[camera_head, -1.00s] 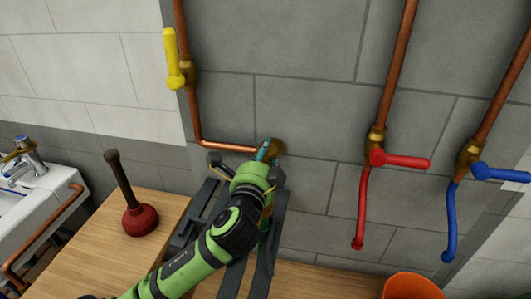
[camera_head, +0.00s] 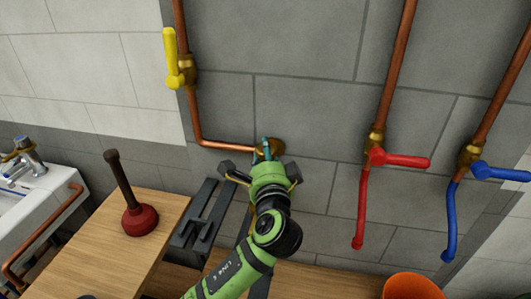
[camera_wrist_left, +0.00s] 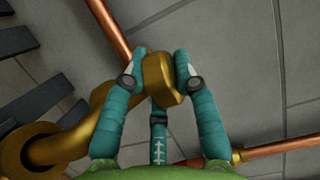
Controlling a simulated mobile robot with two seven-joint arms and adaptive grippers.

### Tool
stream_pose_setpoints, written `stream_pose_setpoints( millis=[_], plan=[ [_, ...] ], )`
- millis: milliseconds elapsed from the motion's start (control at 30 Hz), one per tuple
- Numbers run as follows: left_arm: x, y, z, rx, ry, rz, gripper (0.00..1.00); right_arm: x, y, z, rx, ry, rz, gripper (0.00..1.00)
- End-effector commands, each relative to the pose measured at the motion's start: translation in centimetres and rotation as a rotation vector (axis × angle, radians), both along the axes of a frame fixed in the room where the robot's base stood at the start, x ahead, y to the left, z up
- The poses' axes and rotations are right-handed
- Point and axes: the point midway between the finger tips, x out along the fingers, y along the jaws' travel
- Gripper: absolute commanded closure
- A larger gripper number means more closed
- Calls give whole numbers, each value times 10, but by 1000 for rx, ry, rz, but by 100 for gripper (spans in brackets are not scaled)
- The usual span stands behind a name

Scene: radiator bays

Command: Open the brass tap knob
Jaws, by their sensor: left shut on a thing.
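The brass tap knob (camera_wrist_left: 160,80) shows in the wrist view between the teal fingers of my left gripper (camera_wrist_left: 160,72). The fingers touch it on both sides, and the gripper is shut on it. A curved brass tap body (camera_wrist_left: 75,125) lies below and left of the knob there. In the head view my left gripper (camera_head: 265,150) reaches the wall at the end of a copper pipe. Brass (camera_head: 276,146) shows just beside the fingertips; the gripper hides the rest of the tap. My right gripper is not in view.
A yellow valve handle (camera_head: 171,60) is up left. Red (camera_head: 405,160) and blue (camera_head: 500,173) handles are on pipes at right. A plunger (camera_head: 139,219) stands on a wooden top (camera_head: 95,245). A dark slatted frame (camera_head: 200,220) is near my arm. An orange bucket (camera_head: 411,285) is lower right.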

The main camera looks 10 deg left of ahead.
Motion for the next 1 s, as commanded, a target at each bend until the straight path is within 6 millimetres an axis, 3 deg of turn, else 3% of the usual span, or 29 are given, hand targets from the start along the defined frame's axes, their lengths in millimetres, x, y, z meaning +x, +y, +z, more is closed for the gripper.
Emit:
stream_pose_setpoints(
  millis=[100, 133, 167, 633, 1000],
  plan=[
    [0, 0, 1, -2, -1, -2, 100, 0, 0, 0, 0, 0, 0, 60],
    [0, 0, 1, -2, -1, -2, 59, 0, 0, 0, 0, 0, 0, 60],
    [0, 0, 1, -2, -1, -2, 47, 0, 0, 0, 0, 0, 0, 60],
    [-9, -4, -1, -2, 2, -3, 46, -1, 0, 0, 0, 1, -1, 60],
    [-79, -27, -1, -5, 2, -5, 46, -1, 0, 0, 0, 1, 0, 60]
  ],
)
